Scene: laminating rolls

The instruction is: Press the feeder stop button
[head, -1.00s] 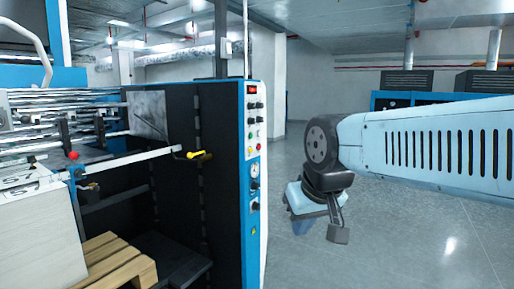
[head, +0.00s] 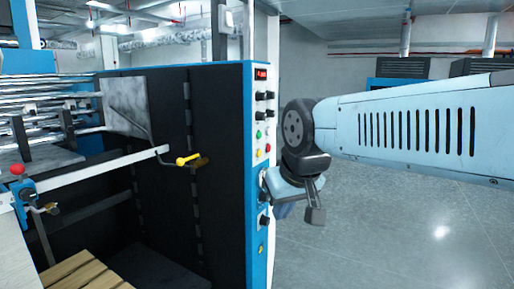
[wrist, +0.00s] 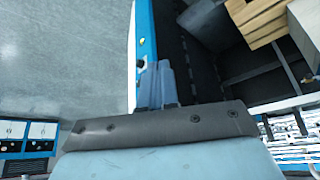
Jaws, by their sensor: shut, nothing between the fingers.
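The machine's narrow blue-and-white control panel (head: 262,112) stands at the centre of the head view. It carries a green button (head: 258,134), a small red button (head: 267,148) and a yellow button (head: 257,152) below black knobs. No label can be read, so I cannot tell which is the feeder stop. My gripper (head: 284,209) is shut and empty, just right of the panel's lower part and below the buttons in the picture. In the wrist view its closed fingers (wrist: 160,72) overlap the panel edge (wrist: 144,30); I cannot tell whether they touch it.
Dials and a knob (head: 264,221) sit low on the panel, beside my gripper. A yellow-handled lever (head: 187,160) and a red ball knob (head: 17,170) are on the machine's left. A wooden pallet (head: 75,278) lies lower left. The floor (head: 400,230) at right is clear.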

